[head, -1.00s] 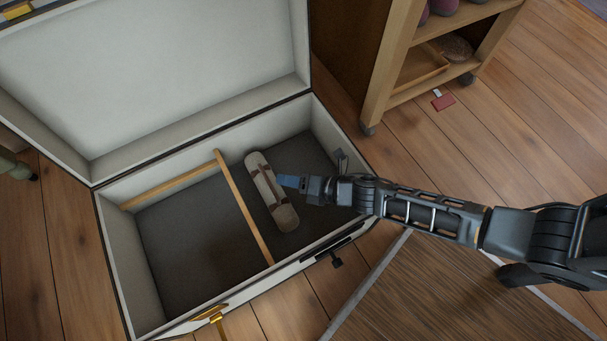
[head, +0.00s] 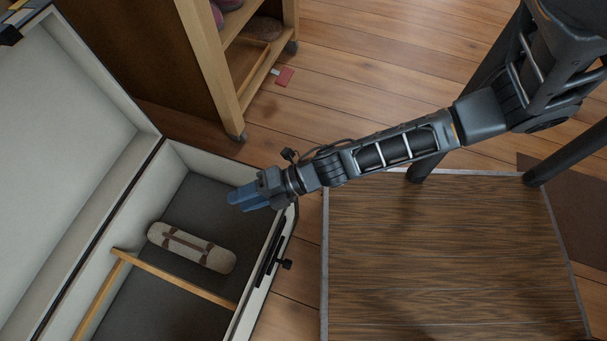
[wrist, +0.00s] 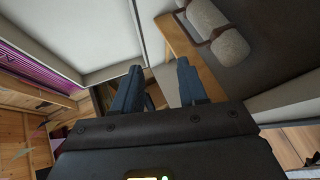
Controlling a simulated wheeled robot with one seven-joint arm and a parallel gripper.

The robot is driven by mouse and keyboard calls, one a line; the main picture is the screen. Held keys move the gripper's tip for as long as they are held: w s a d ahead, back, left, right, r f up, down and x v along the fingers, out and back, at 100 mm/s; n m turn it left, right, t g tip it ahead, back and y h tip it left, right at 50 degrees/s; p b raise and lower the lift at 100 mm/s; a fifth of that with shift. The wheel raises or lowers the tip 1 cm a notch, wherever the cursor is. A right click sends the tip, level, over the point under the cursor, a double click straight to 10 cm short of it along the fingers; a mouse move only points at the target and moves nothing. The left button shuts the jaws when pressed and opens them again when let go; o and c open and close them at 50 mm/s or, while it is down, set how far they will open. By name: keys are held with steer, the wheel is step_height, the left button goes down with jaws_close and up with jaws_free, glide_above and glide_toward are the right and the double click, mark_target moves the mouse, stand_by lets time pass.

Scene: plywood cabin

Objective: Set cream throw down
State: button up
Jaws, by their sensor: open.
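The cream throw (head: 191,247) is a rolled bundle with brown straps. It lies on the dark floor of the open trunk (head: 171,162), in the compartment beside the wooden divider (head: 172,278). My gripper (head: 236,200) is open and empty, over the trunk's side near its front wall, apart from the throw. In the wrist view the throw (wrist: 217,34) shows at the upper right, beyond the open blue fingers (wrist: 157,85), with nothing between them.
A wooden shelf unit on casters (head: 213,67) stands behind the trunk, with a small red item (head: 284,77) on the floor beside it. A dark wood-grained platform (head: 450,260) with a pale edge lies right of the trunk. The trunk's lid (head: 70,130) stands open at left.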

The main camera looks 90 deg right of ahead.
steer(key=s+a+r+m+h, duration=0.1)
steer(key=s+a+r+m, duration=0.1)
steer(key=s+r+m, duration=0.2)
steer(key=s+a+r+m+t+h, duration=0.1)
steer(key=s+a+r+m, duration=0.1)
steer(key=s+r+m, duration=0.3)
steer(key=s+a+r+m+h, duration=0.1)
steer(key=s+a+r+m, duration=0.2)
steer(key=r+m, duration=0.8)
step_height(320, 180, up, 5)
steer(key=shift+s+r+h, duration=0.1)
steer(key=shift+s+h, duration=0.3)
steer(key=shift+s, duration=0.55)
steer(key=shift+a, duration=0.15)
